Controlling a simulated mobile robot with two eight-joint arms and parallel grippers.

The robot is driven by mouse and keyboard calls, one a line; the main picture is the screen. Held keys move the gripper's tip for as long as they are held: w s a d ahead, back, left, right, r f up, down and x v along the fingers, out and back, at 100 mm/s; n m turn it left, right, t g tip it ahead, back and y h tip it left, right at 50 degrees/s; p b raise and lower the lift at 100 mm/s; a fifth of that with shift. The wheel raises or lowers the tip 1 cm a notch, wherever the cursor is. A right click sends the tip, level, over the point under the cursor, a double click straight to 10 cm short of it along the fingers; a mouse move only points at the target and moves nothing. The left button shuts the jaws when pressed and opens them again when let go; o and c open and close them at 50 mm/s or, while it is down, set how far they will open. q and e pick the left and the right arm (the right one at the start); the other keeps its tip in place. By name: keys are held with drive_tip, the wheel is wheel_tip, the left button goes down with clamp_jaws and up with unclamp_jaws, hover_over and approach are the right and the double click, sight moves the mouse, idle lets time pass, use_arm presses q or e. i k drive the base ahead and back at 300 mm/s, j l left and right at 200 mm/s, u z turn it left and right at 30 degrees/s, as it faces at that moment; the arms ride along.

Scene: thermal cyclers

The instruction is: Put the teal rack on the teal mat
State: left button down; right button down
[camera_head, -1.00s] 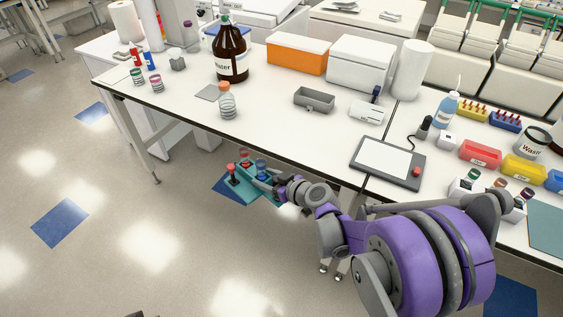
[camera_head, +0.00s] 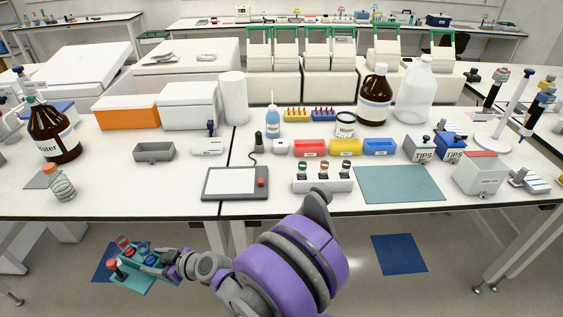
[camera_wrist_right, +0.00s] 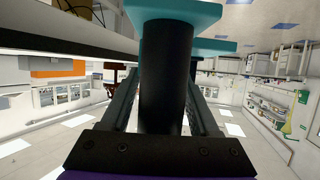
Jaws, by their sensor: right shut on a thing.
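The teal rack (camera_head: 127,279) is in my right gripper (camera_head: 166,267), in front of the bench and lower than its top in the head view. The rack carries a few items with red and blue tops. In the right wrist view, the fingers are shut around a dark post (camera_wrist_right: 166,80) under a teal plate (camera_wrist_right: 175,12). The teal mat (camera_head: 398,184) lies flat and bare on the bench near the front edge, far to the right of the rack. My left gripper is not in view.
Left of the mat stands a white block with capped tubes (camera_head: 322,180). A grey tip box (camera_head: 478,174) is at its right. A flat device (camera_head: 235,184) lies near the bench's front edge (camera_head: 120,217), between the rack and the mat.

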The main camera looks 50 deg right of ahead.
sight(389, 182)
drive_tip(key=k+l, duration=0.7)
drive_tip(key=k, duration=0.2)
drive_tip(key=k+l+z, duration=0.1)
drive_tip(key=k+l, duration=0.55)
drive_tip(key=k, duration=0.25)
drive_tip(key=k+z, duration=0.1)
drive_tip(key=z, duration=0.95)
